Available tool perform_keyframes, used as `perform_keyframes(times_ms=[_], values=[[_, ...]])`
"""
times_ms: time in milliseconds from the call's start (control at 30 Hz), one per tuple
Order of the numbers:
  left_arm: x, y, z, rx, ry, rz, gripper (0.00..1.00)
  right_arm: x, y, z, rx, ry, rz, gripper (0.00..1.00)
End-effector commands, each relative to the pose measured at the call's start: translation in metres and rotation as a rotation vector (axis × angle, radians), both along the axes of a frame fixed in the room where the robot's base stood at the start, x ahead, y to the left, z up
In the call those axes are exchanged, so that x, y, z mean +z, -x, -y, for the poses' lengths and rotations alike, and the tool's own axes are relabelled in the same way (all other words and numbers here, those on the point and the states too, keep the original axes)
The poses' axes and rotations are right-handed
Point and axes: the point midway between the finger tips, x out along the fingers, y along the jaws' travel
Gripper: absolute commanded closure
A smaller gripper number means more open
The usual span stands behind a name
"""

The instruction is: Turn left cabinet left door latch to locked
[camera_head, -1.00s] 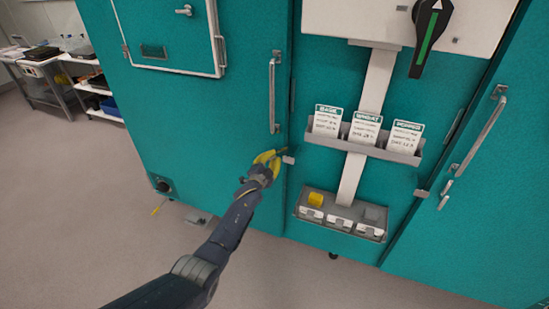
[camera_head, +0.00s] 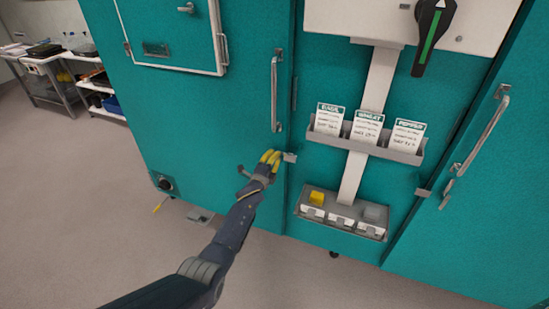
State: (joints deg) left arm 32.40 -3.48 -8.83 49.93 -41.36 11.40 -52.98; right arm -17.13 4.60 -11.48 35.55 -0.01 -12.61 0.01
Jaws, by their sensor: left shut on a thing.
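The left cabinet's teal door (camera_head: 215,120) fills the left middle of the view. A long vertical metal handle (camera_head: 275,95) is on its right side. Below that handle, a small grey latch keeper (camera_head: 290,157) sits at the door's edge. My left gripper (camera_head: 270,158), with yellow fingertips, is just left of the keeper. Its fingers are close together, shut on the latch, which they mostly hide. A small grey piece shows left of the gripper; I cannot tell if it belongs to the latch. The latch's angle is hidden. My right gripper is out of view.
A card rack (camera_head: 365,143) and a grey tray (camera_head: 341,220) with a yellow block are on the panel right of the door. A black rotary switch (camera_head: 432,35) is above. The right cabinet (camera_head: 470,225) has its own handle.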

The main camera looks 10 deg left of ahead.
Motion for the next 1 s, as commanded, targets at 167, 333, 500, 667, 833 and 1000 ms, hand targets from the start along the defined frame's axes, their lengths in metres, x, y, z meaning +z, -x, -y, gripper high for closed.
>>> perform_keyframes(times_ms=[167,333,500,667,833,1000], values=[[0.0025,-0.0006,0.0026,-0.003,-0.011,0.007,1.00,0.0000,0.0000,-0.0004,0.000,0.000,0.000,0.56],[0.0024,-0.0006,0.0028,-0.003,-0.013,0.008,1.00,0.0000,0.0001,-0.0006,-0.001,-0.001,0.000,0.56],[0.0023,-0.0006,0.0029,-0.003,-0.012,0.008,1.00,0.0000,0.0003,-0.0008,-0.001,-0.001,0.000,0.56],[0.0017,-0.0004,0.0023,-0.003,-0.013,0.007,0.66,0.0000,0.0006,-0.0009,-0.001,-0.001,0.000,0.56],[0.0007,-0.0002,0.0013,-0.001,-0.013,0.005,0.64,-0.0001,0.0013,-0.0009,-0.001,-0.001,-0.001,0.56],[-0.0002,0.0013,-0.0001,0.000,-0.014,0.004,0.64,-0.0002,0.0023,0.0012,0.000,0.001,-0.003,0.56]])
